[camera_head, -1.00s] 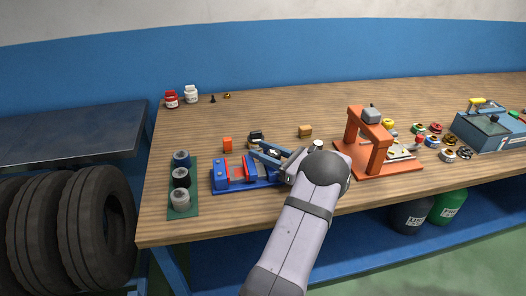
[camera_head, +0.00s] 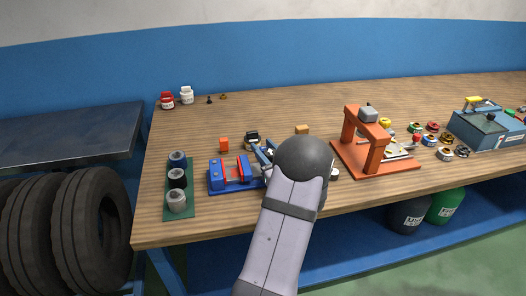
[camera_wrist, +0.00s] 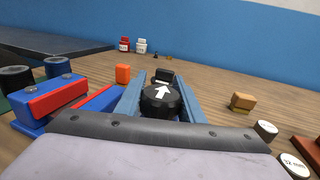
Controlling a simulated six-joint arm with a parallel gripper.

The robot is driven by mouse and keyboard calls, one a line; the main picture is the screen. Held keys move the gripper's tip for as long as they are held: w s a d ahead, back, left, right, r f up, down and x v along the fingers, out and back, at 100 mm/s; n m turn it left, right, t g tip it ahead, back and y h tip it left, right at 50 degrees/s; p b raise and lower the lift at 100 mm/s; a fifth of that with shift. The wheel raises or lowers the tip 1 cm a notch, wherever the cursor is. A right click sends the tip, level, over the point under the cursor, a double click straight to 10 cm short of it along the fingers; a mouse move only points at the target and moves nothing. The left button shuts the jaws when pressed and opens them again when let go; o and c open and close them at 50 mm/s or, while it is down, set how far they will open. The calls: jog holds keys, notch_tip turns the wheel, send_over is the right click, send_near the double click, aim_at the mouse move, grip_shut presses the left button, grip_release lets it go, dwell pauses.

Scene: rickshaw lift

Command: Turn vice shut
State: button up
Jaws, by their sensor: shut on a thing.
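The vice (camera_head: 216,178) is blue with red jaw faces and sits on the bench, left of my wrist. In the wrist view the vice (camera_wrist: 32,122) is at the left, with a gap between its red faces. My gripper (camera_wrist: 160,84) has its two blue fingers on either side of a round black knob (camera_wrist: 161,101) with a white arrow, and is shut on it. The arrow points away from me, slightly right. In the head view my wrist hides the knob and most of the gripper (camera_head: 265,156). The knob's join to the vice is hidden.
An orange block (camera_head: 224,145), a black item (camera_head: 252,137) and a tan block (camera_head: 302,129) lie behind the vice. A green tray (camera_head: 170,208) of cylinders stands left. An orange press (camera_head: 351,133) stands right. The back of the bench is mostly clear.

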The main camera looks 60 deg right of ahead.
dwell(0.4)
jog(key=o, duration=1.1)
jog(key=shift+c, duration=0.2)
jog(key=shift+s, duration=0.1)
jog(key=shift+b+v, duration=0.75)
jog(key=shift+v, duration=2.9)
